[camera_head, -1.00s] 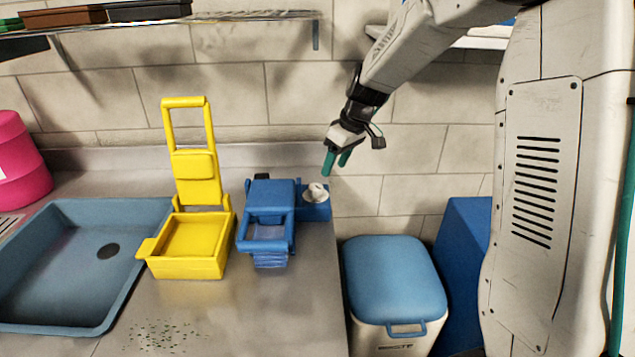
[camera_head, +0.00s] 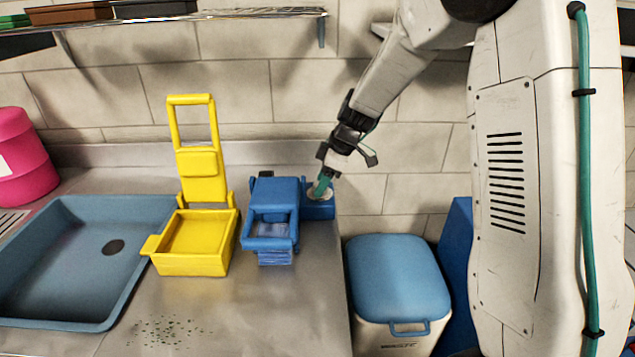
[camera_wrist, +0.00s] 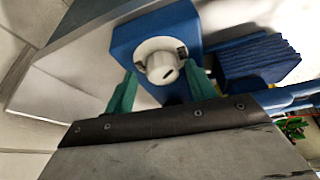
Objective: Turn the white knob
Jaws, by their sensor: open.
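The white knob (camera_wrist: 161,66) sits on the face of a small blue block (camera_wrist: 125,38) in the wrist view. In the head view the knob (camera_head: 327,193) is partly hidden behind my fingers, on the blue block (camera_head: 318,210) at the right end of the counter. My gripper (camera_wrist: 163,84) is open, with one green fingertip to each side of the knob. In the head view my gripper (camera_head: 320,187) points down at the knob. I cannot tell whether the fingers touch it.
A blue wringer-like device (camera_head: 271,212) stands directly left of the block. A yellow one (camera_head: 194,250) with a raised handle stands further left, beside a blue-grey sink (camera_head: 60,270). A blue-lidded bin (camera_head: 398,280) stands right of the counter. A tiled wall (camera_head: 245,90) is behind.

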